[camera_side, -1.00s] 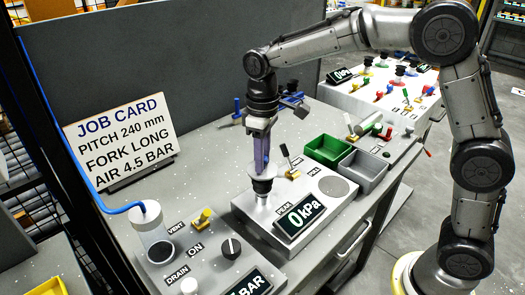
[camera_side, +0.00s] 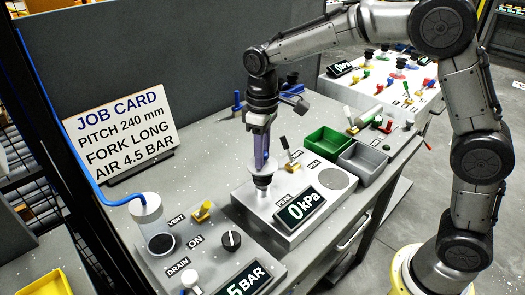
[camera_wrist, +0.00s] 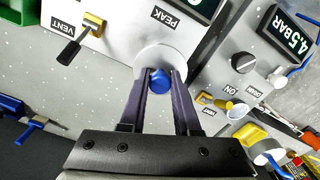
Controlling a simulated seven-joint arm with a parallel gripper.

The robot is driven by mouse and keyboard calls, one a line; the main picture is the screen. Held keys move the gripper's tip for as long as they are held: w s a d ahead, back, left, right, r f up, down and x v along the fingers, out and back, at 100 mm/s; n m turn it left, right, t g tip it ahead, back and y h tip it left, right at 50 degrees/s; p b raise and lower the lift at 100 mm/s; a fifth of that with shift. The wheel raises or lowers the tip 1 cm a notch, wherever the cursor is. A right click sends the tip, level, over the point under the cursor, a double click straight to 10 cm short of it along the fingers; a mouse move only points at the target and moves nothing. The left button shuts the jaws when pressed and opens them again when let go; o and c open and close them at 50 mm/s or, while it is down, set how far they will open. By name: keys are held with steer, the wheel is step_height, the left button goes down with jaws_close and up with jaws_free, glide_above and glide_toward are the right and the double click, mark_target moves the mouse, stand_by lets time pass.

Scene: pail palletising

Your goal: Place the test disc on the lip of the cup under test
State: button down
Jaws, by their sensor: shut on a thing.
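My gripper (camera_side: 262,160) points straight down over the grey test unit with the PEAK display. It is shut on the blue knob of the test disc (camera_wrist: 160,82). The disc's pale round plate (camera_side: 254,170) lies level below the fingertips; it also shows in the wrist view as a ring around the knob. The cup under test (camera_side: 263,182) stands on the unit directly below the disc, mostly hidden by it in the side view and fully hidden in the wrist view. I cannot tell whether disc and cup touch. The PEAK display (camera_side: 299,208) reads 0 kPa.
Green (camera_side: 326,142) and grey (camera_side: 362,162) bins sit behind the unit. A regulator panel with a black knob (camera_side: 231,240) is in front. The job card (camera_side: 120,130) stands at left.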

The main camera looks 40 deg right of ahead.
steer(key=shift+f, duration=0.15)
steer(key=c, duration=0.5)
jaws_free()
steer(key=shift+c, duration=0.2)
step_height(320, 180, up, 13)
steer(key=s+d+r+t, duration=0.1)
steer(key=s+d+r, duration=0.3)
steer(key=s+r, duration=0.25)
steer(key=s+d+f+m+t, duration=0.2)
steer(key=s, duration=0.6)
steer(key=s+d+f+m+t, duration=0.1)
steer(key=s+d+f, duration=0.15)
steer(key=s, duration=0.55)
steer(key=s+f+m+t, duration=0.1)
steer(key=s+f, duration=0.2)
steer(key=f, duration=0.5)
steer(key=shift+d+m+t, duration=0.25)
steer(key=shift+m+t, duration=0.05)
